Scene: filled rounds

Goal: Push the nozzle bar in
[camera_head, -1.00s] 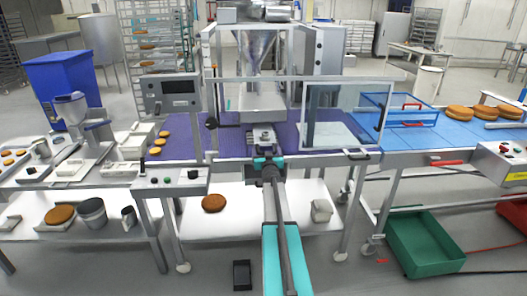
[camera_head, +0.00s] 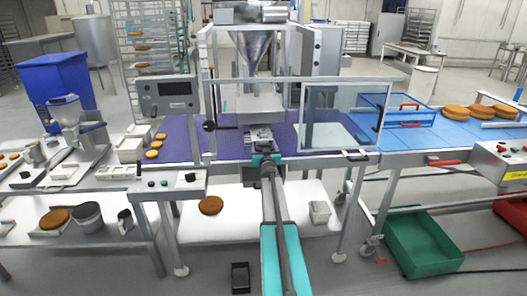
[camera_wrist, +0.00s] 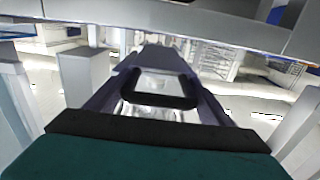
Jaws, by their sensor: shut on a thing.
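The filling machine's steel hopper (camera_head: 254,55) stands over the purple belt, with a pale block (camera_head: 252,106) under its outlet. My gripper (camera_head: 263,143) reaches from the front, over the near belt edge, below that block. It is shut on a small grey metal piece that appears to be the nozzle bar (camera_head: 262,133); the jaws and my wrist hide part of it. In the wrist view, a black loop (camera_wrist: 160,101) lies between two grey side pieces beyond my teal and black wrist. I cannot tell how far the bar is seated.
A clear guard panel (camera_head: 336,115) stands right of my gripper, and a control box (camera_head: 166,97) left. A frame bar crosses above my arm. A green crate (camera_head: 425,242) is on the floor at right.

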